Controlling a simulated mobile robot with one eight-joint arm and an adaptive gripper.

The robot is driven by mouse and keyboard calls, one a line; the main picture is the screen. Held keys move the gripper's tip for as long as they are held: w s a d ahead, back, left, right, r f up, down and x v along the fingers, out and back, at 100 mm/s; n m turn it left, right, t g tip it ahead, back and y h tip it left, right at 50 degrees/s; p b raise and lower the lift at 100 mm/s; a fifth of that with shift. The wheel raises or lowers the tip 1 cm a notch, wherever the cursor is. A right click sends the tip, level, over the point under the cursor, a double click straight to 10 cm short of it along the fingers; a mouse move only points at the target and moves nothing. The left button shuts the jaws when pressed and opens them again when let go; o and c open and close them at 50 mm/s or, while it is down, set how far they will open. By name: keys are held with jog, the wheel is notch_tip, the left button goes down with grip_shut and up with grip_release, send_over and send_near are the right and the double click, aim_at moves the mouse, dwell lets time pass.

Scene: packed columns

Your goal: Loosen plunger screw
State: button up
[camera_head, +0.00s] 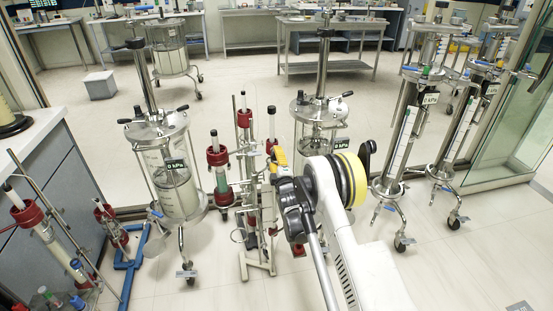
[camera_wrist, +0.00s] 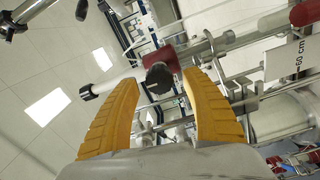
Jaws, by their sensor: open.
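In the wrist view a dark round knob (camera_wrist: 159,75), which looks like the plunger screw, sits on a red clamp (camera_wrist: 160,54) around a pale rod (camera_wrist: 106,88). My gripper (camera_wrist: 159,88) is open, with its two yellow fingers on either side of the knob and the knob's end facing between the fingertips. I cannot tell if the fingers touch it. In the head view my gripper (camera_head: 279,159) is beside the slim stand with red clamps (camera_head: 244,118), near its upper right red part (camera_head: 271,145). My arm hides the knob there.
A steel-lidded glass column (camera_head: 178,180) stands left of the stand, and another (camera_head: 318,108) stands behind my arm. Tall columns (camera_head: 405,135) stand at right by a glass door (camera_head: 510,120). A bench (camera_head: 30,150) is at left. Floor at front right is clear.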

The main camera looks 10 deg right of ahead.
jog(key=s, duration=0.6)
jog(key=shift+s, duration=0.1)
notch_tip(320, 180, up, 12)
jog(key=s+m+g, duration=0.2)
jog(key=m, duration=0.2)
jog(key=s+d+r+m+g, duration=0.1)
jog(key=s+r+m+g, duration=0.25)
jog(key=s+r, duration=0.7)
jog(key=s+f+m+g, duration=0.1)
jog(key=s+m, duration=0.3)
jog(key=s, duration=1.3)
jog(key=s+f+m+g, duration=0.2)
jog(key=s+m+g, duration=0.2)
jog(key=s, duration=1.3)
jog(key=shift+s+a+f, duration=0.25)
jog(key=shift+s+f, duration=0.05)
jog(key=shift+s, duration=0.05)
